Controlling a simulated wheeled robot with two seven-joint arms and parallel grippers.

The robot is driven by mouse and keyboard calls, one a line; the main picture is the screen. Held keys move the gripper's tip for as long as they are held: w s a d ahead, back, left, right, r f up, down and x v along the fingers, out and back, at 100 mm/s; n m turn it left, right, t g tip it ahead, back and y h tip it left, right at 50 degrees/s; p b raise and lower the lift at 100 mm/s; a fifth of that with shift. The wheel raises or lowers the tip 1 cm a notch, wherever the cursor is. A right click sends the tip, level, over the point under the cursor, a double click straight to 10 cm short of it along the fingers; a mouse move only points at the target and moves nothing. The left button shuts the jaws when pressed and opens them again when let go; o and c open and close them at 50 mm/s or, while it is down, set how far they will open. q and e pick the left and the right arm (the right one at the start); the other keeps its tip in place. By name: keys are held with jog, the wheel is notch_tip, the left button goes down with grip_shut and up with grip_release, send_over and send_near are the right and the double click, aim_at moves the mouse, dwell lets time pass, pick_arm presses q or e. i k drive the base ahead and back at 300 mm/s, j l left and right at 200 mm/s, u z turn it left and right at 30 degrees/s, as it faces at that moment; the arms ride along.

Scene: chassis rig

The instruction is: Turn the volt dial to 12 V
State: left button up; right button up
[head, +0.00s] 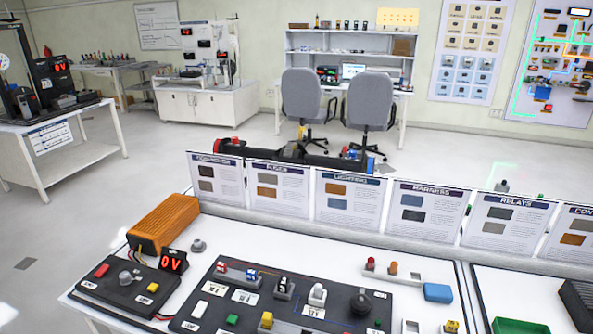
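A black control box (120,292) sits at the left end of the white bench. It carries a grey knob (126,278), probably the volt dial, between a red button (101,270) and a yellow button (153,287). The labels are too small to read, and the knob's pointer setting is unclear. A small display (173,262) at the box's back right corner reads "0 V" in red. A larger black round knob (361,304) sits on the dark panel to the right. Neither gripper is identifiable in the head view.
An orange finned block (164,223) stands behind the control box. The dark panel (270,307) holds several switches and buttons. Upright info cards (348,207) line the bench's back edge. A blue block (438,292) lies at the right. A small grey knob (198,246) stands on bare bench.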

aim_at(125, 278)
jog(key=u, duration=1.25)
